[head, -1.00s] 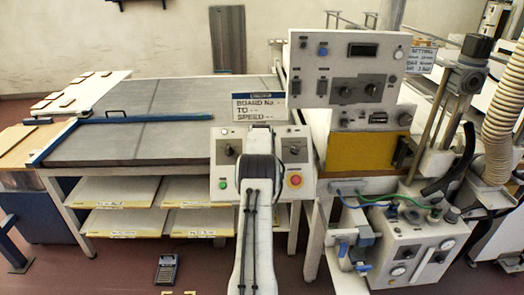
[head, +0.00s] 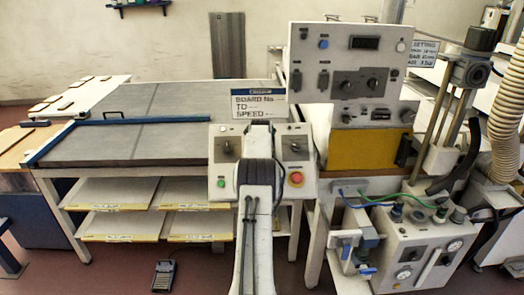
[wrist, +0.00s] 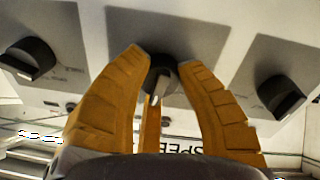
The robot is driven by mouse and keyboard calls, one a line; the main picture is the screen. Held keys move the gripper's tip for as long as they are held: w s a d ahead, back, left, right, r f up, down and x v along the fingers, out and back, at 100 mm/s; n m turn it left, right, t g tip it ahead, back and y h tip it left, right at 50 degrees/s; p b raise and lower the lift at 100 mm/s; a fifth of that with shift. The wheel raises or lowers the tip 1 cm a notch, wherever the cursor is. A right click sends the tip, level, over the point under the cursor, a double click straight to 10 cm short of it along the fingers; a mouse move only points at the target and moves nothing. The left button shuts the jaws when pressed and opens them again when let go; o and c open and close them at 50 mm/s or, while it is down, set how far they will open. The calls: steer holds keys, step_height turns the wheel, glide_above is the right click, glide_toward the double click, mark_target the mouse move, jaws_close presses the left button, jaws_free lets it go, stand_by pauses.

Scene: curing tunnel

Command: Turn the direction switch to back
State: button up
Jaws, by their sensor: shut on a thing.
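The front control box (head: 307,182) has a sloped panel at the table's front edge. My gripper (wrist: 162,73) is shut on the middle black knob (wrist: 160,84) in the wrist view, with its orange fingers on either side. I take this knob to be the direction switch, but its label and setting cannot be read. In the head view my arm hides this knob and my fingers. A left knob (wrist: 28,58) and a right knob (wrist: 281,97) sit apart from my fingers in the wrist view.
A green button (head: 221,182) and a red button (head: 296,179) are low on the control box. A sign (head: 259,103) stands just behind it. A taller console (head: 342,71) rises to the right. Hoses and a gauge unit (head: 424,255) are at lower right.

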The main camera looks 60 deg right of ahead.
steer(key=shift+w+n, duration=0.1)
steer(key=shift+n, duration=0.8)
jaws_close()
steer(key=shift+r, duration=0.1)
steer(key=o, duration=0.9)
jaws_free()
steer(key=shift+w, duration=0.1)
steer(key=o, duration=0.3)
steer(key=v, duration=1.2)
